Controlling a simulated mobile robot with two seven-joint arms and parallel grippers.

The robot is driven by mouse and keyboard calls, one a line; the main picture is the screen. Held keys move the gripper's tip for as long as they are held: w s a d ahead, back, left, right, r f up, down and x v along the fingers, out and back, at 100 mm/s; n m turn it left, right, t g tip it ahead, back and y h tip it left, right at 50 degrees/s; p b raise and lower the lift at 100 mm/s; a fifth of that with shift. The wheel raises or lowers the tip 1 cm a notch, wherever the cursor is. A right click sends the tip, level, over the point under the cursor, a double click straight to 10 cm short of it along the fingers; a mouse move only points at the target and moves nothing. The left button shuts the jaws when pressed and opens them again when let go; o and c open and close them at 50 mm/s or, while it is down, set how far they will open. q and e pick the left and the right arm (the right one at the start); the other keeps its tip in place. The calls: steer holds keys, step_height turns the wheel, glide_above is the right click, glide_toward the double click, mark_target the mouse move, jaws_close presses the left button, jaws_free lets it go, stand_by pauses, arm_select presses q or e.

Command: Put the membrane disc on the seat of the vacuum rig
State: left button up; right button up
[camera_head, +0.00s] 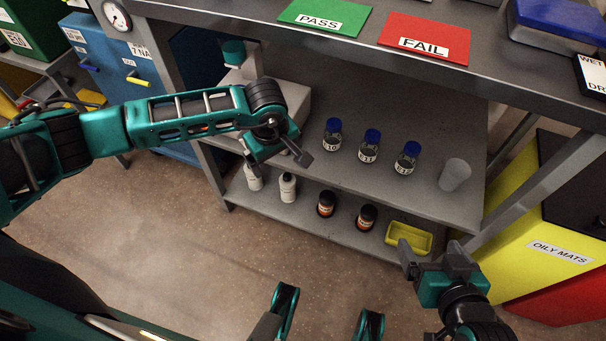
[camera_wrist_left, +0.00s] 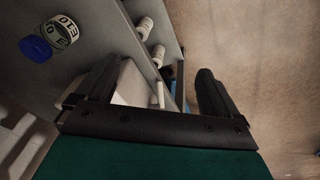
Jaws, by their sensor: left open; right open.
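I cannot make out a membrane disc in either view. A pale grey unit with a teal top (camera_head: 240,65) stands at the left end of the upper shelf, partly behind my left arm; I cannot tell whether it is the vacuum rig, and no seat shows. My left gripper (camera_head: 279,157) is open and empty in front of this shelf's left part. Its spread fingers also show in the left wrist view (camera_wrist_left: 155,75), with a pale block partly hidden behind them. My right gripper (camera_head: 433,256) is open, low at the right, near the yellow tray.
Several blue-capped jars (camera_head: 369,146) and a translucent cup (camera_head: 454,174) stand on the upper shelf (camera_head: 420,195). White bottles (camera_head: 287,187), brown bottles (camera_head: 326,204) and a yellow tray (camera_head: 394,238) are on the lower shelf. A yellow bin (camera_head: 545,235) stands at right.

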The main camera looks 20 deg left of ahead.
arm_select(q)
steer(key=s+d+n+g+h+p, duration=0.1)
steer(key=s+d+h, duration=0.2)
steer(key=d, duration=0.4)
steer(key=shift+s+d+n+h, duration=0.25)
steer(key=shift+s+n+h, duration=0.15)
steer(key=shift+s, duration=0.05)
steer(key=shift+r, duration=0.1)
